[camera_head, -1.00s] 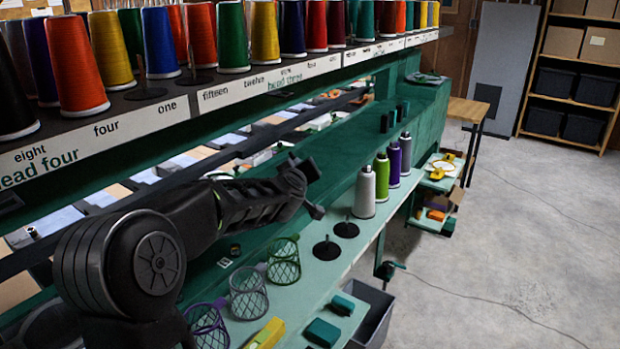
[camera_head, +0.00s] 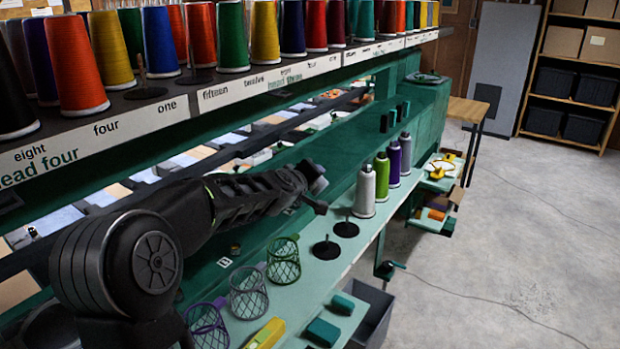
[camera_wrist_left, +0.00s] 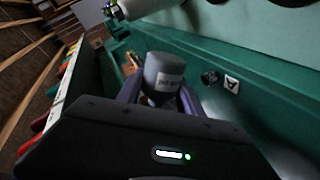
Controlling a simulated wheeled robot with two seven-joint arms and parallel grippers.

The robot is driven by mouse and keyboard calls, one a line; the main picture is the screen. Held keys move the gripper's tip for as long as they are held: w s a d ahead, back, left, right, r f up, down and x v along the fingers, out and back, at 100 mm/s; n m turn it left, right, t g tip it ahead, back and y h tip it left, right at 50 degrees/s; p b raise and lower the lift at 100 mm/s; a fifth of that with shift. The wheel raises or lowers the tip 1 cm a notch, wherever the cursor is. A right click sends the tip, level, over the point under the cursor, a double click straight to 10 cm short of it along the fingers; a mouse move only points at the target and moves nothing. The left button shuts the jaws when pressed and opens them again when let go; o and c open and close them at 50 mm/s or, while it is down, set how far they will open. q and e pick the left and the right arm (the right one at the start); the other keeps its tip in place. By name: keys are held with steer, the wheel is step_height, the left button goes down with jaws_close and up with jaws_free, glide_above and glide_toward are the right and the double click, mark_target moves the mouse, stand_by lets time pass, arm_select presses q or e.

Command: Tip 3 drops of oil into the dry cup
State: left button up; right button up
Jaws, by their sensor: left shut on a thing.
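My left arm comes in from the left in the head view and ends over the green machine shelf. My left gripper (camera_wrist_left: 160,98) is shut on a dark grey cylinder (camera_wrist_left: 165,72) with a pale label, seen between its purple fingers in the left wrist view. The label's words are too small to read surely. A small dark cup-like thing (camera_head: 235,248) stands on the shelf near a white marked tag (camera_head: 224,262). In the wrist view the small thing (camera_wrist_left: 209,78) and the tag (camera_wrist_left: 231,84) lie right of the held cylinder, apart from it. I cannot tell whether it is the dry cup.
Thread cones (camera_head: 362,190) stand along the pale ledge, with black spool discs (camera_head: 327,249) nearer. Wire mesh holders (camera_head: 284,262), a yellow tool (camera_head: 266,334) and teal blocks (camera_head: 323,332) are nearer still. A rack of cones (camera_head: 75,65) runs above. The floor at right is mostly clear.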

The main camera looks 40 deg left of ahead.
arm_select(q)
steer(key=shift+d+f+n+h, duration=0.3)
steer(key=shift+f+n+h, duration=0.45)
steer(key=shift+n+h, duration=0.4)
steer(key=shift+d+f+n+h+b, duration=0.15)
steer(key=shift+f+n+h+b, duration=0.25)
steer(key=shift+n+h, duration=0.2)
steer(key=shift+n, duration=0.25)
steer(key=shift+s+r+n+h+p, duration=0.15)
steer(key=shift+n+h+p, duration=0.15)
steer(key=shift+n+h, duration=0.3)
